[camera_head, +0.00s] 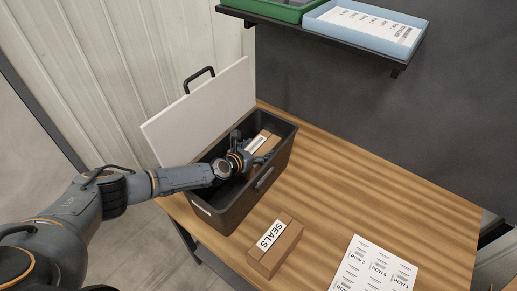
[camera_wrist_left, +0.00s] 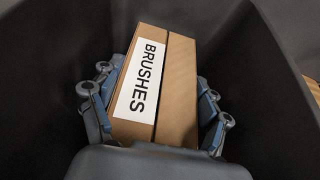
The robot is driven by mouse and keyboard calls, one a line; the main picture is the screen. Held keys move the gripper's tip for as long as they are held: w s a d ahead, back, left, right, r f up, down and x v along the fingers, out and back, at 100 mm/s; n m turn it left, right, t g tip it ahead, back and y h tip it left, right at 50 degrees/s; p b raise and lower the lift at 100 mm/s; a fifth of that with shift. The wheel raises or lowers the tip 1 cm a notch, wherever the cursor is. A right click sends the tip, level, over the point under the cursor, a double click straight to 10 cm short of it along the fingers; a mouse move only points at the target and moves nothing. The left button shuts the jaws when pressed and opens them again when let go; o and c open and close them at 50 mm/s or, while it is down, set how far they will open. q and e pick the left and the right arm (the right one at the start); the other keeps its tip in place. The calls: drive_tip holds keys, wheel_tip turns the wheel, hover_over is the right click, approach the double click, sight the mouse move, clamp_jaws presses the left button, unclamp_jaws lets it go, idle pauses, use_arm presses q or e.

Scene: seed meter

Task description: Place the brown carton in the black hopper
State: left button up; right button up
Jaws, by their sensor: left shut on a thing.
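A brown carton labelled BRUSHES (camera_wrist_left: 178,90) is inside the black hopper (camera_head: 233,209), between the fingers of my left gripper (camera_wrist_left: 155,115). In the head view the carton (camera_head: 268,144) shows near the hopper's far end, partly behind the gripper (camera_head: 250,152). My left gripper is shut on this carton, with a finger on each side of it. In the wrist view dark hopper walls (camera_wrist_left: 50,75) surround the carton. I cannot tell whether the carton touches the hopper floor. A second brown carton, labelled SEALS (camera_head: 275,246), lies on the table outside the hopper. My right gripper is not in view.
The hopper's pale lid (camera_head: 200,112) stands open at its back left. A printed sheet (camera_head: 372,268) lies on the wooden table (camera_head: 370,190) at the front right. A wall shelf holds a blue tray (camera_head: 365,24) and a green tray (camera_head: 280,8). The table's right part is clear.

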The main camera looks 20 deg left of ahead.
use_arm(q)
drive_tip(key=shift+f+b, duration=0.35)
drive_tip(key=shift+f, duration=0.2)
drive_tip(key=o, duration=1.6)
drive_tip(key=shift+o, duration=0.2)
drive_tip(key=shift+s, duration=0.1)
drive_tip(key=shift+r+p, duration=0.55)
drive_tip(key=shift+r, duration=0.1)
drive_tip(key=v, duration=1.2)
drive_tip(key=shift+b, duration=0.35)
